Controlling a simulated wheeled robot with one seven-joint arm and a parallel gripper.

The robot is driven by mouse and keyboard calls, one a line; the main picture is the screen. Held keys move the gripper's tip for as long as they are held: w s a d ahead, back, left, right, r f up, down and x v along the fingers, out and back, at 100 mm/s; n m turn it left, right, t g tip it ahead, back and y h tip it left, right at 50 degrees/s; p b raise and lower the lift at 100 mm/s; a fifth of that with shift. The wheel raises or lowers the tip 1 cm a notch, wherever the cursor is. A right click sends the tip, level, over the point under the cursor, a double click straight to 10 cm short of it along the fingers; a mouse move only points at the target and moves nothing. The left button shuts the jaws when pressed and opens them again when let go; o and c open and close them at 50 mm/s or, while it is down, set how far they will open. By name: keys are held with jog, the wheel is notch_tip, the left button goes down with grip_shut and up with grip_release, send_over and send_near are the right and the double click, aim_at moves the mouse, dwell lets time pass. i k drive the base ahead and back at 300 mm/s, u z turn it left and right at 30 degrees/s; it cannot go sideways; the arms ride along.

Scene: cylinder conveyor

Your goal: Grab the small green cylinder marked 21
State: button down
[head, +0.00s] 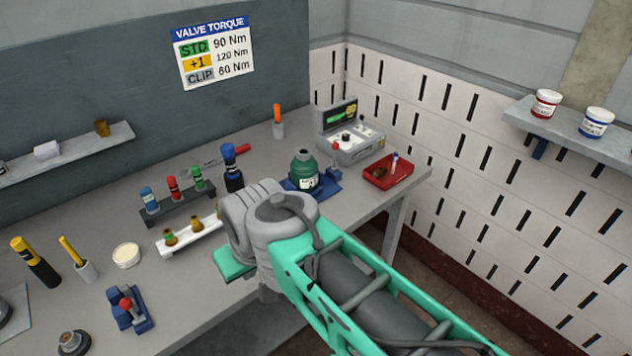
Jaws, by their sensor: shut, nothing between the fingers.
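A small green-topped cylinder (197,179) stands upright at the right end of a dark rack (180,208) on the bench, beside a red one (173,188) and a blue one (149,198). Its marking is too small to read, so I cannot tell whether it is 21. A larger green bottle (304,171) with a white label stands on a blue base further right. My arm reaches in from the lower right, its grey joint in front of the bench, to the right of the rack. My gripper is not visible; the arm may hide it.
A white holder (206,238) with brass-like fittings sits just in front of the rack. A dark blue-topped bottle (231,167) stands to its right. A red tray (388,172) and grey test box (348,140) are further right. Bare bench (190,290) lies at front.

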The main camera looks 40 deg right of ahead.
aim_at(304, 167)
jog(key=z, duration=0.95)
jog(key=i, duration=0.5)
jog(key=u, duration=3.1)
jog(key=k, duration=0.45)
jog(key=z, duration=1.05)
